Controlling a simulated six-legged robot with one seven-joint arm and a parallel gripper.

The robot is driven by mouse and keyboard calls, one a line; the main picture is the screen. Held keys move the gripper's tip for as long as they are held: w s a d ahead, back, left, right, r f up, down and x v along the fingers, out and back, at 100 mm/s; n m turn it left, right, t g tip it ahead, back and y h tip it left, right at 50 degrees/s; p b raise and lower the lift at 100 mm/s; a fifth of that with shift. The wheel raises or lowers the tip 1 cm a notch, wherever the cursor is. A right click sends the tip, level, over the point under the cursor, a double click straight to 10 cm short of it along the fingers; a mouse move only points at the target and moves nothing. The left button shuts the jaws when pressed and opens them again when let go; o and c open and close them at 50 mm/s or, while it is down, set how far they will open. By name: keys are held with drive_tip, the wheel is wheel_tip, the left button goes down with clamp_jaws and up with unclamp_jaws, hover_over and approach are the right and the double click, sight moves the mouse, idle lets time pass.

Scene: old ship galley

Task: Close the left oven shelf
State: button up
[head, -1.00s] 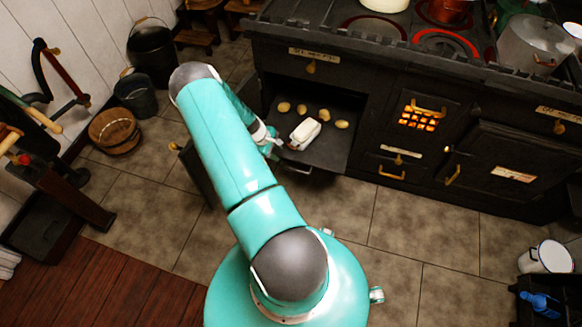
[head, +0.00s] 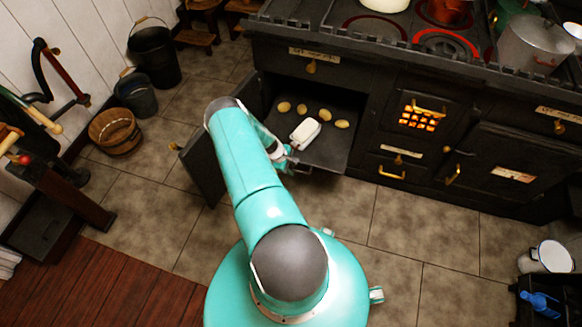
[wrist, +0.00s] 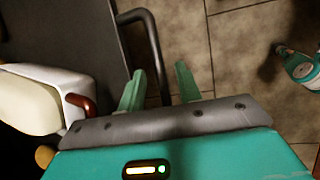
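The left oven shelf (head: 335,150) is a dark flat tray sticking out of the open left oven compartment. It carries several potatoes (head: 341,124) and a white oblong dish (head: 305,132). My gripper (head: 285,163) is at the shelf's front left, low by its edge, partly hidden by my arm in the head view. In the wrist view the shelf (wrist: 65,25) has a dark bar handle (wrist: 148,35) on its edge. My gripper (wrist: 160,82) is open there, its two fingers apart, with the handle's lower part showing between them. Contact cannot be told.
The oven door (head: 205,165) stands open left of the shelf. Other oven fronts (head: 510,165) are to the right, with a glowing grate (head: 419,118). A bucket (head: 152,55), a pail (head: 136,95) and a wooden tub (head: 116,132) stand left.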

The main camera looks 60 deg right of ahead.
clamp_jaws()
drive_tip(key=shift+d, duration=0.15)
